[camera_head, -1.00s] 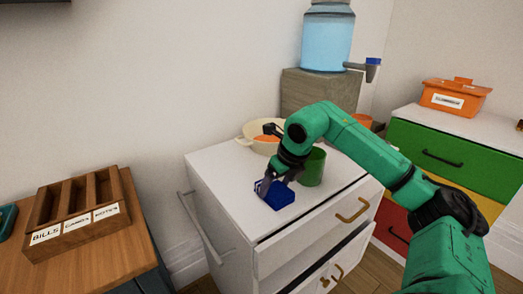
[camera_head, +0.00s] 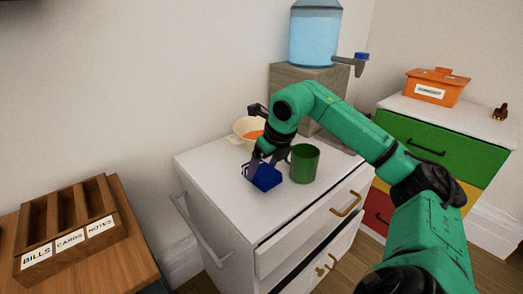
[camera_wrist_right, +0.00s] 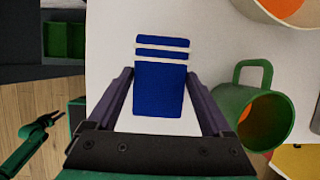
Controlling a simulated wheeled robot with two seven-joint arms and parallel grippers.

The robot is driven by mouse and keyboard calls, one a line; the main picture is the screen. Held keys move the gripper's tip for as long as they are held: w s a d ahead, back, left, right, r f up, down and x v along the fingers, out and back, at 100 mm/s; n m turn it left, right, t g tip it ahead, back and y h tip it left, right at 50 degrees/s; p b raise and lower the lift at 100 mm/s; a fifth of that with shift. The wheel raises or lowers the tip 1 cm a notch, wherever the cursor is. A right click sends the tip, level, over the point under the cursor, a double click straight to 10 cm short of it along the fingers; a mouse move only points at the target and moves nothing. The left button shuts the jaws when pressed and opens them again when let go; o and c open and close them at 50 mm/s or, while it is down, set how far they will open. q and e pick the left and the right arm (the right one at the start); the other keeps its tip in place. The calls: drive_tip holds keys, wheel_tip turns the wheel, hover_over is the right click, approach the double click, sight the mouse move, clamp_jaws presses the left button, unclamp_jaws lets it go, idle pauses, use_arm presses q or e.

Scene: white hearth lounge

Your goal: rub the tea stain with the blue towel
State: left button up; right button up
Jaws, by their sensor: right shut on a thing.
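The blue towel (camera_head: 266,177) is a small folded block on the white cabinet top (camera_head: 225,195). In the right wrist view the towel (camera_wrist_right: 160,88) has two white stripes near its far end. My right gripper (camera_head: 264,160) points down at the towel and is shut on it, one finger on each side. I see no tea stain; the towel and gripper may cover it. My left gripper (camera_wrist_right: 54,120) shows small at the lower left of the right wrist view, its fingers apart and empty. It is outside the head view.
A green mug (camera_head: 304,163) stands close right of the towel. A cream bowl (camera_head: 241,137) with orange contents is behind. A water dispenser (camera_head: 316,40) on a grey block (camera_head: 290,88) stands at the back. Free cabinet top lies left and in front of the towel.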

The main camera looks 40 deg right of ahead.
wheel_tip(320, 180, up, 2)
drive_tip(key=shift+r+p, duration=0.1)
drive_tip(key=shift+p, duration=0.55)
use_arm(q)
drive_tip(key=shift+s+a+r+p, duration=0.35)
drive_tip(key=shift+s+r, duration=0.05)
drive_tip(key=shift+r, duration=0.2)
drive_tip(key=shift+s+a+r+p, duration=0.35)
drive_tip(key=shift+s+r, duration=0.05)
drive_tip(key=shift+r, duration=0.15)
use_arm(e)
drive_tip(key=shift+r, duration=0.95)
